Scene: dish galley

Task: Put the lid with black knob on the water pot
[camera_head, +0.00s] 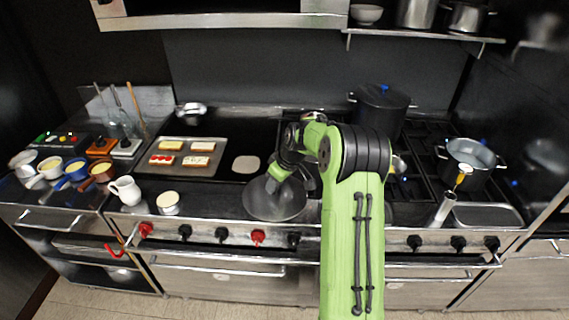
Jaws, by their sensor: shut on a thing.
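A round grey lid (270,205) hangs tilted under my gripper (279,181), near the front edge of the stove left of the middle. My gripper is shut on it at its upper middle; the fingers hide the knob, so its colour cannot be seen. An open metal pot (473,153) with side handles, seemingly holding water, stands on the right side of the stove, well to the right of my gripper. The green arm stands between the lid and this pot in the picture.
A tall dark pot (382,108) with a blue-knobbed lid stands at the back. A tray (181,142) of bread slices lies to the left, with a white jug (125,189) and cups beyond. A metal pan (487,215) and bottle (444,209) are at front right. A shelf (425,36) overhangs the back.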

